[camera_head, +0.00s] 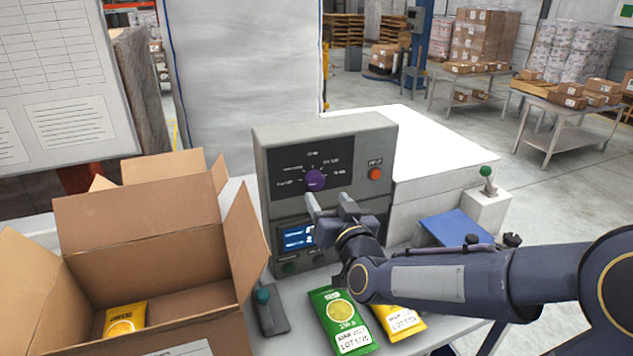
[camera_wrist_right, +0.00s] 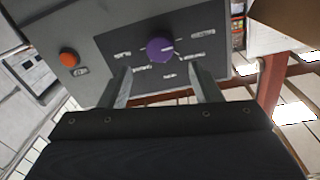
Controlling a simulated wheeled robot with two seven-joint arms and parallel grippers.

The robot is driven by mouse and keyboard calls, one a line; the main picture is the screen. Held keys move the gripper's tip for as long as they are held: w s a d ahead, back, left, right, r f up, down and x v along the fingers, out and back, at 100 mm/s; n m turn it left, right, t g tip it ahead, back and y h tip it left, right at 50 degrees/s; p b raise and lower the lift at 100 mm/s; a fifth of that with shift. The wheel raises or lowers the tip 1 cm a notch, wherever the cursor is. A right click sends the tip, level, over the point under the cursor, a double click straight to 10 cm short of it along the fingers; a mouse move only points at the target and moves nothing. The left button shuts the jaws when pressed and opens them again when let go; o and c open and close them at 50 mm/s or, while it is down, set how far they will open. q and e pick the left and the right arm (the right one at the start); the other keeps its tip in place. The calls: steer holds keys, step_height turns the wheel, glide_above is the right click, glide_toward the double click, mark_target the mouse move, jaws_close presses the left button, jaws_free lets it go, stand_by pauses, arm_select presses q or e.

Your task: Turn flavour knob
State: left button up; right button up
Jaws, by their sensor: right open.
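The purple flavour knob (camera_head: 315,180) sits on the dark upper panel of a grey control box (camera_head: 270,150), with printed labels in an arc around it. My right gripper (camera_head: 326,205) is just in front of and below the knob in the head view. In the right wrist view the knob (camera_wrist_right: 160,50) lies beyond and between the two fingertips of my right gripper (camera_wrist_right: 163,84). The fingers are apart, with nothing between them, and do not appear to touch the knob. My left gripper is not in view.
An orange button (camera_head: 375,174) is right of the knob, and a lit blue screen (camera_head: 297,237) is below. An open cardboard box (camera_head: 150,235) stands left, holding a yellow packet (camera_head: 124,319). A green packet (camera_head: 342,320) and another yellow packet (camera_head: 398,320) lie under my right arm.

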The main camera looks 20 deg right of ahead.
mark_target(317, 183)
steer(key=w, duration=0.4)
steer(key=w+p, duration=0.1)
steer(key=w, duration=0.1)
steer(key=shift+d, duration=0.3)
